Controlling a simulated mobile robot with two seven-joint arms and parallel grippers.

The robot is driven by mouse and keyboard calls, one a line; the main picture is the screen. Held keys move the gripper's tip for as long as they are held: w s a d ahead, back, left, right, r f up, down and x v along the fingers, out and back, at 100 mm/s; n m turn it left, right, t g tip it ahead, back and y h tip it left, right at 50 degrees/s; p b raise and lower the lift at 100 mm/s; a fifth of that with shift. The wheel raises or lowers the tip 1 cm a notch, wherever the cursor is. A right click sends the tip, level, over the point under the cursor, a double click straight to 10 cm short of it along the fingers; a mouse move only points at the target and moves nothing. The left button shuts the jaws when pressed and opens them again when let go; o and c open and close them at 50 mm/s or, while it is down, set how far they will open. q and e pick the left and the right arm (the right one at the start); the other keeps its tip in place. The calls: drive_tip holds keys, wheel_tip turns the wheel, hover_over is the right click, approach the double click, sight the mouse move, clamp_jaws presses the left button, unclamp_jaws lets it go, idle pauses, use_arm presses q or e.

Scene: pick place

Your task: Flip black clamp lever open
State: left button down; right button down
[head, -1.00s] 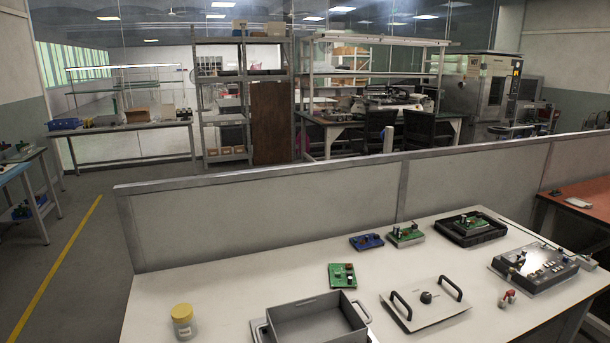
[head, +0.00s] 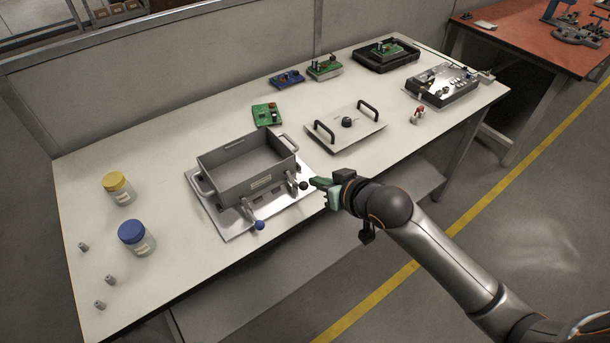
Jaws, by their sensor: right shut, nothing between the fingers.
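A grey open box (head: 246,172) with side handles sits on a metal base plate (head: 212,215) on the white table. On its near side are two small clamps. One clamp lever ends in a black knob (head: 303,185), at the box's right near corner. The other ends in a blue knob (head: 260,225), nearer the front edge. My right gripper (head: 314,183) has green fingers and comes in from the right. My left gripper is not in view.
A flat lid with two black handles (head: 366,140) lies right of the box. A yellow-capped jar (head: 118,188) and a blue-capped jar (head: 136,237) stand at left. Green circuit boards (head: 267,114) and a test fixture (head: 441,84) lie farther back. A partition edges the table's far side.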

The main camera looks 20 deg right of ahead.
sight(307, 184)
drive_tip(key=x, duration=0.8)
drive_tip(key=shift+w+d, duration=0.2)
drive_tip(key=shift+d, duration=0.1)
drive_tip(key=shift+s+f, duration=0.2)
drive_tip(key=shift+s, duration=0.1)
idle(0.3)
drive_tip(key=shift+s+f+b, duration=0.1)
drive_tip(key=shift+f+b, duration=0.1)
drive_tip(key=shift+b, duration=0.2)
drive_tip(key=shift+s+d+t, duration=0.1)
drive_tip(key=shift+s+t, duration=0.05)
drive_tip(key=shift+t, duration=0.35)
